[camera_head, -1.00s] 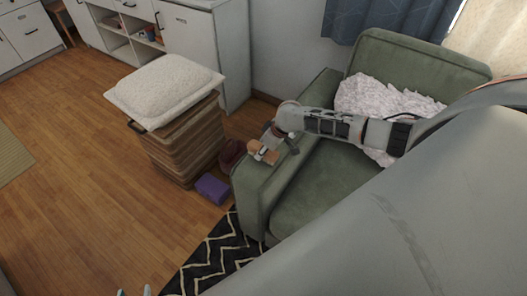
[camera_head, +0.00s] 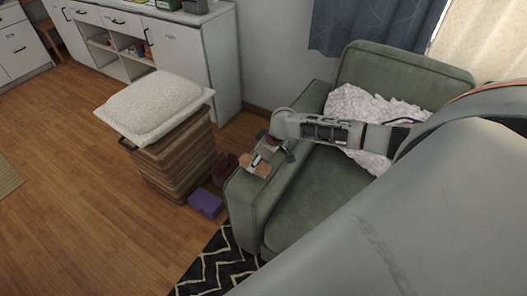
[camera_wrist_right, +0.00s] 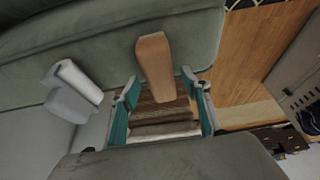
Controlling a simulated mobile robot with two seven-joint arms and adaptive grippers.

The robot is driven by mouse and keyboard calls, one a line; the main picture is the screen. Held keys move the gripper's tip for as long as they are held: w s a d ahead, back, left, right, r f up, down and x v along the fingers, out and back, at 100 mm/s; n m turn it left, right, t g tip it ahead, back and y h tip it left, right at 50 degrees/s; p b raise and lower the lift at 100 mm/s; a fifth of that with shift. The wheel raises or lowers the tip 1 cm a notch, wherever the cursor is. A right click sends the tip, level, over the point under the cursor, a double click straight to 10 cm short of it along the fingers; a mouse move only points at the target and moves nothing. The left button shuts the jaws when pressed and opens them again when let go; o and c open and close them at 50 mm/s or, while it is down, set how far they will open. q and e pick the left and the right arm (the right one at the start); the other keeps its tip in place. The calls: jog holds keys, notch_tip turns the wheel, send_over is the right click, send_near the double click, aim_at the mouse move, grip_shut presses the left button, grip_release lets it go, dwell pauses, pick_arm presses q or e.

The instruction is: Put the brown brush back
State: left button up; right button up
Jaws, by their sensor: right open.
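The brown brush (camera_wrist_right: 154,62) shows as a smooth brown block in the right wrist view, against the green armrest. It also shows in the head view (camera_head: 260,169), on the front of the armrest (camera_head: 246,195). My right gripper (camera_wrist_right: 160,82) is open, its two teal-lined fingers on either side of the brush's lower end, with gaps showing. In the head view the right gripper (camera_head: 268,152) is just above the armrest; whether it touches the brush cannot be told. My left gripper is not in view.
A wooden basket (camera_head: 178,170) with a cream cushion (camera_head: 155,104) stands left of the armchair (camera_head: 320,205). A purple box (camera_head: 206,203) and a dark red item (camera_head: 224,168) lie between them. A white roll-like object (camera_wrist_right: 78,82) shows in the wrist view. Wooden floor is clear at left.

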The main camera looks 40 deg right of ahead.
jog(key=p+v, duration=0.1)
jog(key=v, duration=0.7)
jog(key=shift+r, duration=0.15)
jog(key=s+a+f+t+y, duration=0.1)
jog(key=s+a+f, duration=0.2)
jog(key=a, duration=0.3)
jog(key=s+a+f+n+t+y, duration=0.1)
jog(key=s+a+f, duration=0.15)
jog(key=a, duration=0.45)
jog(key=s+a+f+t+y, duration=0.1)
jog(key=s+a+f, duration=0.15)
jog(key=a, duration=0.35)
jog(key=s+d+f+m+t+h, duration=0.1)
jog(key=s+d+t+h, duration=0.1)
jog(key=s, duration=1.1)
jog(key=shift+f+t+h, duration=0.25)
jog(key=shift+t+h, duration=0.15)
jog(key=shift+t, duration=0.3)
jog(key=shift+c, duration=0.5)
